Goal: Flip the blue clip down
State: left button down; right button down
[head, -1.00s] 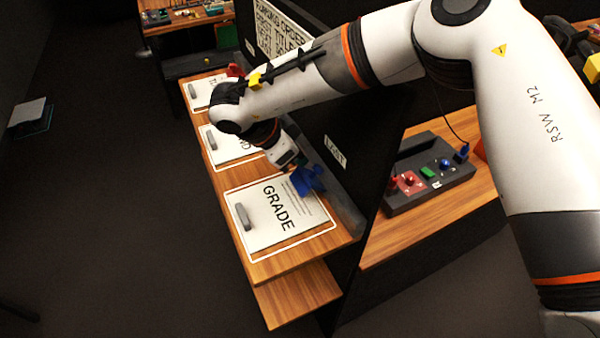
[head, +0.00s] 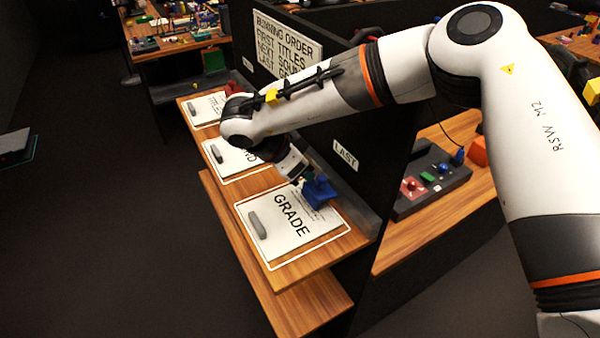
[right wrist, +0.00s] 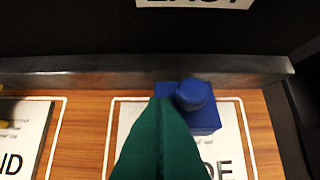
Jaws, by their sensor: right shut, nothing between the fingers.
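The blue clip (head: 320,191) is at the wall-side edge of the sheet marked GRADE (head: 285,226), close to the grey rail. In the right wrist view the clip (right wrist: 204,112) shows a round knob above a flat block that overlaps the sheet's top edge. My right gripper (head: 303,179) is shut and empty, just beside the clip. Its green fingers (right wrist: 160,145) fill the lower middle of the wrist view and hide part of the clip and sheet. I cannot tell whether they touch the clip. My left gripper is out of view.
A grey metal rail (right wrist: 110,72) runs along the dark panel behind the sheets. Two more sheets (head: 232,158) (head: 205,108) lie farther along the wooden shelf (head: 330,255). A dark control box (head: 432,180) stands on the desk beyond the panel.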

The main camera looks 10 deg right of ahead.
jog(key=shift+w+a+f, duration=0.1)
jog(key=shift+w+f, duration=0.15)
jog(key=shift+a, duration=0.3)
jog(key=shift+s+a, duration=0.2)
jog(key=shift+a, duration=0.05)
jog(key=shift+s+a+r, duration=0.1)
jog(key=shift+s+a, duration=0.05)
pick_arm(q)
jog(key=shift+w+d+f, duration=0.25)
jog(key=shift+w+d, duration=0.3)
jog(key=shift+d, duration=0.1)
